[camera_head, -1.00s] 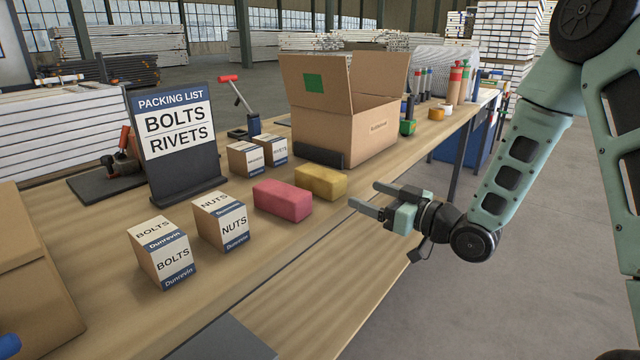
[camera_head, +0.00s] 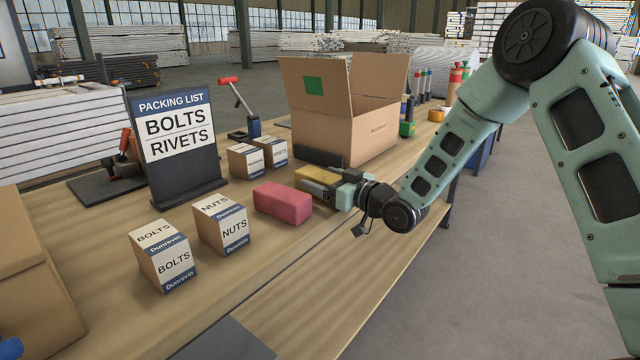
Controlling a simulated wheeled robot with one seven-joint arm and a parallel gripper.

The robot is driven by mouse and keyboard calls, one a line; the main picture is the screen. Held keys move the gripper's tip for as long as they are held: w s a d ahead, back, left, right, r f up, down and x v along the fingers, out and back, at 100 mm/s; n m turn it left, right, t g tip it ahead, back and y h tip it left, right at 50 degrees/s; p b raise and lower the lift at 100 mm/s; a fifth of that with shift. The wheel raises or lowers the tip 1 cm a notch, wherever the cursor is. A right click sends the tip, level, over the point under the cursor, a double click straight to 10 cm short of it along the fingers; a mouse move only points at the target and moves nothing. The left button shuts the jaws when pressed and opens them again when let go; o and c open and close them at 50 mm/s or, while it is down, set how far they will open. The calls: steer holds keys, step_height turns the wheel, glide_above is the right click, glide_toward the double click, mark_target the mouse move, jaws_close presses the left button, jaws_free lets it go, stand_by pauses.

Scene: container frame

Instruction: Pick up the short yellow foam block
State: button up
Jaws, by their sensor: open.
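The short yellow foam block (camera_head: 313,174) lies on the workbench, just behind a red foam block (camera_head: 282,202) and in front of the open cardboard box. My gripper (camera_head: 318,190) is open and low at the yellow block, reaching in from the right. Its fingers cover the block's near right part. I cannot tell whether they touch the block or stand on both sides of it.
An open cardboard box (camera_head: 347,128) stands behind the blocks, with a dark bar at its base. Small boxes marked nuts (camera_head: 221,224) and bolts (camera_head: 162,255) stand to the left, near a packing list sign (camera_head: 175,140). The bench front (camera_head: 240,300) is clear.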

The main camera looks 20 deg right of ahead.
steer(key=c, duration=1)
